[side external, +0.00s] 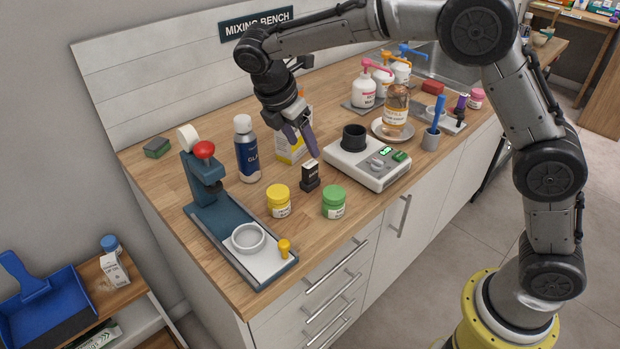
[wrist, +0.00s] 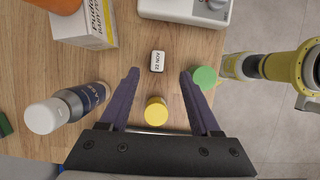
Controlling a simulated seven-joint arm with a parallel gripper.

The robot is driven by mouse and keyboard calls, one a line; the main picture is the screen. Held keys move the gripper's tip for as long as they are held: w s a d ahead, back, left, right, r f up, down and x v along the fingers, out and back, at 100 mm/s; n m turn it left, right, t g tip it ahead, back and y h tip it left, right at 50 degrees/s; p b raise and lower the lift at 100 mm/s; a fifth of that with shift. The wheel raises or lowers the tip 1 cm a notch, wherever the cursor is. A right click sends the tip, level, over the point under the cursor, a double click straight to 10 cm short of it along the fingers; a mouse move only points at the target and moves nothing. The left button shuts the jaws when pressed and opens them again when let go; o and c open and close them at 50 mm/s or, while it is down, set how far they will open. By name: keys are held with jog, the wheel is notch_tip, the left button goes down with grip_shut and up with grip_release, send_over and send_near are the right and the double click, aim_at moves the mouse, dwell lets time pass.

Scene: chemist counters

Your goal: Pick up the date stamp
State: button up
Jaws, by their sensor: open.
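The date stamp (side external: 310,177) is a small black block with a pale top, standing upright on the wooden counter between the yellow-lidded jar and the scale. In the wrist view the stamp (wrist: 157,61) shows from above, with small dark print on its white top, just beyond the fingertips and between their lines. My gripper (side external: 306,141) is open and empty, above the counter close to the stamp. In the wrist view my gripper (wrist: 160,72) has its two purple fingers spread wide, with nothing between the tips.
A yellow-lidded jar (side external: 279,201) and a green-lidded jar (side external: 334,202) stand in front of the stamp. A white scale (side external: 367,162) is to its right. A dark blue bottle (side external: 247,155) and a carton (side external: 291,149) stand left and behind. A blue press stand (side external: 225,230) is at left.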

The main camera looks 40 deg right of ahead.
aim_at(310, 163)
jog(key=x, duration=0.8)
jog(key=shift+w+a+f, duration=0.1)
jog(key=shift+w+f, duration=0.05)
jog(key=shift+w, duration=0.05)
grip_shut()
